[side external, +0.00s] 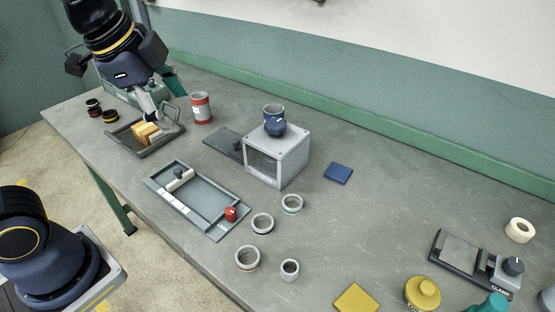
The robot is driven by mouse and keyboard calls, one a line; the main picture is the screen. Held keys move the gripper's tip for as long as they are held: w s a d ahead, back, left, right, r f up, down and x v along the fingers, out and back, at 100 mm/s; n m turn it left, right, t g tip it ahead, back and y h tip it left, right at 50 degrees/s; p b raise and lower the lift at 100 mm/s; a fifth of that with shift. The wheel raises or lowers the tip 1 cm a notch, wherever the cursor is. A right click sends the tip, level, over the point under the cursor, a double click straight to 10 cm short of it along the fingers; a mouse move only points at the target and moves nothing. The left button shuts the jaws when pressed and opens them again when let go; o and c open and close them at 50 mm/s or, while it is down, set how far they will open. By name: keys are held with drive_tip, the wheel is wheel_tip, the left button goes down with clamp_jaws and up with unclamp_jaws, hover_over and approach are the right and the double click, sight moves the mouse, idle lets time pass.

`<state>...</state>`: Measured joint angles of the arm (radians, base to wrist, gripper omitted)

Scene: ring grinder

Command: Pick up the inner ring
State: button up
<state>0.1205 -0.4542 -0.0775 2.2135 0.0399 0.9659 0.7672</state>
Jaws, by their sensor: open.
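Several short grey rings stand on the table in front of the box: one with a teal band (292,204), one with a dark band (262,223), one with a reddish band (247,258) and a smaller plain one (289,269). I cannot tell which is the inner ring. My gripper (165,115) is at the far left, over or beside a dark tray with yellow blocks (146,133). It is open, well away from these rings; its fingertips are small and partly unclear here.
A grey box (279,160) with a blue-and-grey cup-like piece (274,120) on top stands mid-table. A flat fixture (190,200) with a red knob (231,213) lies left of the rings. A red-banded cylinder (201,108) stands near my gripper. A clamp (475,265) is at right.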

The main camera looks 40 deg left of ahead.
drive_tip(key=w+d+f+m+g, duration=0.2)
drive_tip(key=w+d+m, duration=0.2)
drive_tip(key=d+m, duration=0.3)
drive_tip(key=m+g, duration=0.3)
drive_tip(key=m, duration=0.2)
hover_over(290, 267)
drive_tip(key=f, duration=2.1)
drive_tip(key=shift+s+a+f, duration=0.15)
drive_tip(key=shift+s+f, duration=0.1)
drive_tip(key=shift+f, duration=0.05)
drive_tip(key=f, duration=0.6)
drive_tip(key=shift+w+d, duration=0.2)
clamp_jaws()
